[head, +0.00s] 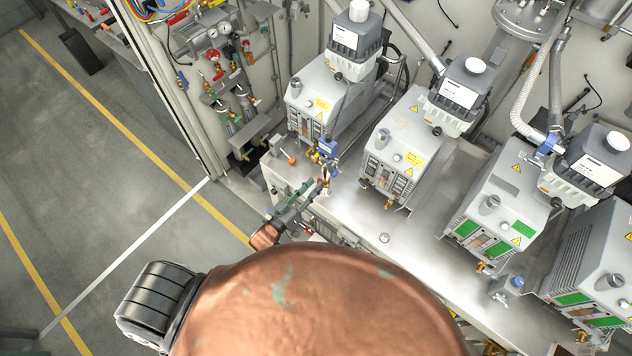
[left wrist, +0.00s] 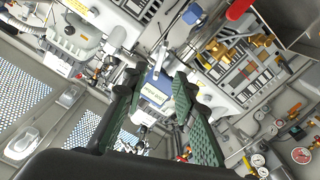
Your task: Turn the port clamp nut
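A blue fitting (head: 327,148), which looks like the port clamp, is at the front of the leftmost pump (head: 316,92). In the left wrist view a blue part with a pale label (left wrist: 157,86) lies between my fingertips. I cannot make out the nut itself for certain. My left gripper (head: 322,183) reaches up to the blue fitting from below left. In the left wrist view its two green-padded fingers (left wrist: 158,80) are spread apart on either side of the blue part. Contact is not clear. My right gripper is not in view.
More pumps (head: 412,145) (head: 500,200) stand in a row to the right on the metal bench (head: 365,222). A gauge and valve panel (head: 215,70) is at the upper left. An orange-handled valve (head: 290,158) is close left of the fitting. The floor (head: 90,150) at left is clear.

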